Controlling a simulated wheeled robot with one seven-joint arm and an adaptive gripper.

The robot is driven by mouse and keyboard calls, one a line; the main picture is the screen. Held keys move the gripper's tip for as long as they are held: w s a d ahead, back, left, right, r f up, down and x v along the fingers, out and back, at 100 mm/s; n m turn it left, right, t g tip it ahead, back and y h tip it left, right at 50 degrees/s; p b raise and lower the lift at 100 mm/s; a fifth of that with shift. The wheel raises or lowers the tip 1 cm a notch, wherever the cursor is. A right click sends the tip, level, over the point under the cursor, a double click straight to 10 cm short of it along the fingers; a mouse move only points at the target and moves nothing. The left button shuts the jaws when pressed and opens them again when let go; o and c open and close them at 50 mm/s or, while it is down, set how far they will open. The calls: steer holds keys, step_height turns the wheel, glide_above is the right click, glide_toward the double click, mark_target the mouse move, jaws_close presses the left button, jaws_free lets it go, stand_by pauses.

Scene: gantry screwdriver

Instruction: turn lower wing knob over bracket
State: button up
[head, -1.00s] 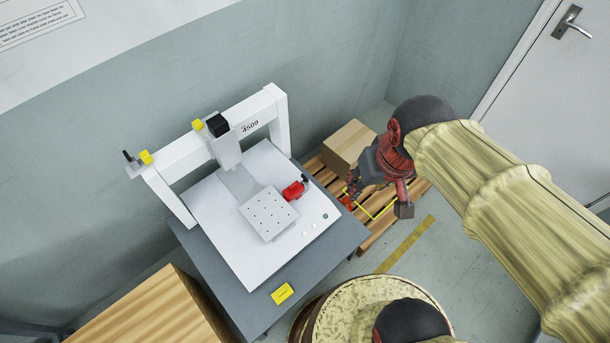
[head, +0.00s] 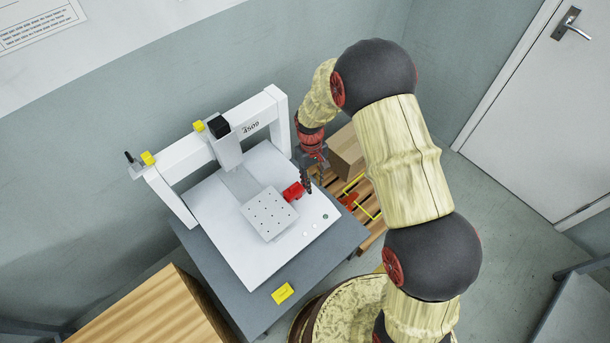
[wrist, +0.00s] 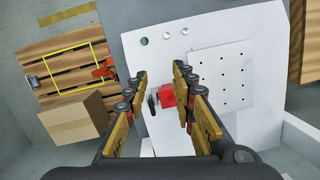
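A small red block (head: 293,192) with a dark knob-like part sits on the white bed of the gantry machine, beside the perforated plate. In the wrist view the red block (wrist: 167,96) and its dark part (wrist: 152,99) show between and beyond my fingers. I cannot make out wings on this part. My gripper (head: 308,186) is at the right side of the bed, close to the block. In the wrist view my gripper (wrist: 160,72) is open, with nothing held between its fingers. Contact is not visible. In the head view my fingers partly hide the dark part.
The white gantry (head: 185,155) with a black-topped head (head: 218,126) spans the bed. The perforated plate (head: 268,214) lies left of the block. A cardboard box (head: 345,150) and a pallet (head: 372,222) are to the right. A wooden crate (head: 150,315) stands front left.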

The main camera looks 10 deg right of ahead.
steer(key=shift+n+t, duration=0.7)
steer(key=shift+t, duration=0.2)
steer(key=w, duration=0.2)
steer(key=w+a+f, duration=0.1)
steer(key=w, duration=0.5)
steer(key=shift+a+f, duration=0.25)
steer(key=shift+a, duration=0.05)
steer(key=shift+w, duration=0.1)
steer(key=shift+n, duration=0.3)
steer(key=shift+f+b, duration=1.25)
steer(key=shift+f, duration=2.65)
steer(key=shift+c, duration=0.8)
jaws_close()
